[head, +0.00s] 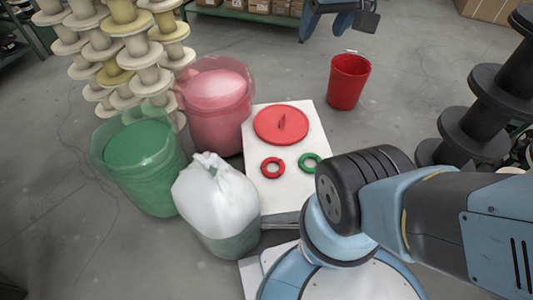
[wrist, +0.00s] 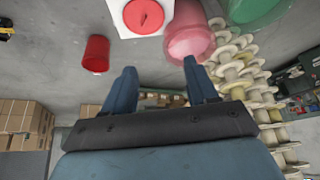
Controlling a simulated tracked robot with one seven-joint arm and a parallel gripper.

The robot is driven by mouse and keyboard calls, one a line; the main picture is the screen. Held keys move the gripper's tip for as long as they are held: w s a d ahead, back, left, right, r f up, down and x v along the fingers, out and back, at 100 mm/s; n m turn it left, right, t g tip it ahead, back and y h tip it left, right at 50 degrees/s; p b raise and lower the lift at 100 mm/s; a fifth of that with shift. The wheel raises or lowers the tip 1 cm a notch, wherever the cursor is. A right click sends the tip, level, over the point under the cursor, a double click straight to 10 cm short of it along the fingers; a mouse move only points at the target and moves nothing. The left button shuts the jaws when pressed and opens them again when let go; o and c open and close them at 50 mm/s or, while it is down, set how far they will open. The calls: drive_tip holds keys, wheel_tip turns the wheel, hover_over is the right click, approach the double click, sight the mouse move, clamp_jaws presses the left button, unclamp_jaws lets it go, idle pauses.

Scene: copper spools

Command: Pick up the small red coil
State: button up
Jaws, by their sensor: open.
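The small red coil (head: 273,168) is a ring lying flat on the white board (head: 258,191) in the head view. A small green coil (head: 310,163) lies to its right, close to my arm. A round red lid (head: 281,125) with a raised handle lies behind the coils; it also shows in the wrist view (wrist: 143,17). The red coil is not visible in the wrist view. My gripper (wrist: 157,66) is open and empty in the wrist view, with its two fingers apart and away from the board. The head view does not clearly show the fingers.
A pink bin (head: 214,125), a green bin (head: 140,165) and a tied white bag (head: 215,195) stand left of the board. An empty-looking red bucket (head: 348,85) stands behind right. Pale spools (head: 132,45) are stacked at back left, black spools (head: 470,125) at right. Grey floor is open behind.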

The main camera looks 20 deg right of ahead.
drive_tip(key=w+f+m+g+y, duration=0.15)
drive_tip(key=w+f, duration=0.25)
drive_tip(key=w, duration=0.4)
drive_tip(key=w+f+m+g+y, duration=0.15)
drive_tip(key=w+f, duration=0.25)
drive_tip(key=w, duration=0.4)
drive_tip(key=w+d+f+m+g+y, duration=0.15)
drive_tip(key=w+f+m, duration=0.25)
drive_tip(key=w+f, duration=1.1)
drive_tip(key=m+g, duration=0.2)
drive_tip(key=m, duration=0.6)
approach(279, 171)
drive_tip(key=x, duration=0.4)
drive_tip(key=shift+w+a, duration=0.15)
drive_tip(key=shift+a, duration=0.05)
drive_tip(key=shift+s+x, duration=0.15)
drive_tip(key=shift+x, duration=1.2)
drive_tip(key=shift+s+x, duration=0.1)
drive_tip(key=shift+x, duration=1.2)
drive_tip(key=shift+d, duration=0.15)
